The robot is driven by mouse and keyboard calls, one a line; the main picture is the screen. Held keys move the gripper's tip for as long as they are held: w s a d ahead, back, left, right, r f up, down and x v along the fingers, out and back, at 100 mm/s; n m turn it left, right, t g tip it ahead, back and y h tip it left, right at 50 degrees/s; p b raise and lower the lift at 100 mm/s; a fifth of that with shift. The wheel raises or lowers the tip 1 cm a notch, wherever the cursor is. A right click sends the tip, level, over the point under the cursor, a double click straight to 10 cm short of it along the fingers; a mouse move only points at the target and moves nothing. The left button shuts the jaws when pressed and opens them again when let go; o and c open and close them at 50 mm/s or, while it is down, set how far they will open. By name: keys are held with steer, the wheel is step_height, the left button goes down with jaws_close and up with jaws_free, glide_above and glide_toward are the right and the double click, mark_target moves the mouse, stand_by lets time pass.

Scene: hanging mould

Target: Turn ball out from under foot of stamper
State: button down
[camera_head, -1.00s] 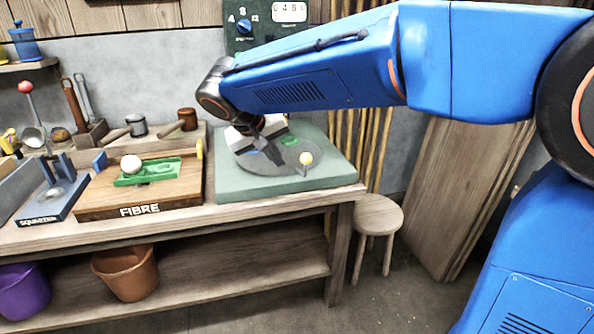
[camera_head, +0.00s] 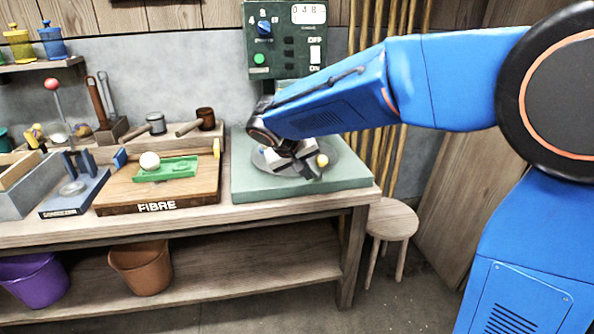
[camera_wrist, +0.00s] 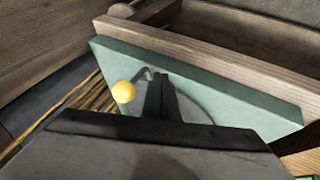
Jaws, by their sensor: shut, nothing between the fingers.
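A yellow ball (camera_head: 322,160) is at the front right of a round grey disc (camera_head: 262,160) set in a pale green block (camera_head: 300,189). In the wrist view the yellow ball (camera_wrist: 123,91) is close to a thin bent rod (camera_wrist: 146,73) over the disc. My gripper (camera_head: 314,172) is shut and empty, low over the disc just beside the yellow ball. In the wrist view my gripper's dark fingers (camera_wrist: 160,88) stand right of the ball, near the rod; I cannot tell whether they touch it. My arm and gripper hide much of the disc, and I cannot make out the stamper's foot.
A green control box (camera_head: 286,40) with a dial and ON/OFF switch stands behind the block. Left on the bench are the FIBRE board (camera_head: 150,196) with a green tray (camera_head: 180,168) and white ball (camera_head: 150,161). A stool (camera_head: 392,218) stands right of the bench.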

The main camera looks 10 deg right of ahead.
steer(key=shift+w+d, duration=0.15)
steer(key=shift+d, duration=0.8)
steer(key=shift+d, duration=0.15)
steer(key=shift+w+d+f+n+t+y, duration=0.1)
steer(key=shift+w+d+n+t+y, duration=0.35)
steer(key=shift+d, duration=1.1)
steer(key=shift+w+d+r+n+g+y, duration=0.1)
steer(key=shift+w+d+n, duration=0.6)
steer(key=shift+d, duration=0.8)
steer(key=shift+w+d+f+n+t+y, duration=0.1)
steer(key=shift+w+d+n+t+y, duration=0.35)
steer(key=shift+d, duration=1.1)
steer(key=shift+w+d, duration=1)
steer(key=shift+w, duration=0.1)
steer(key=shift+w+d, duration=0.3)
steer(key=shift+d, duration=0.05)
steer(key=shift+w+d, duration=0.1)
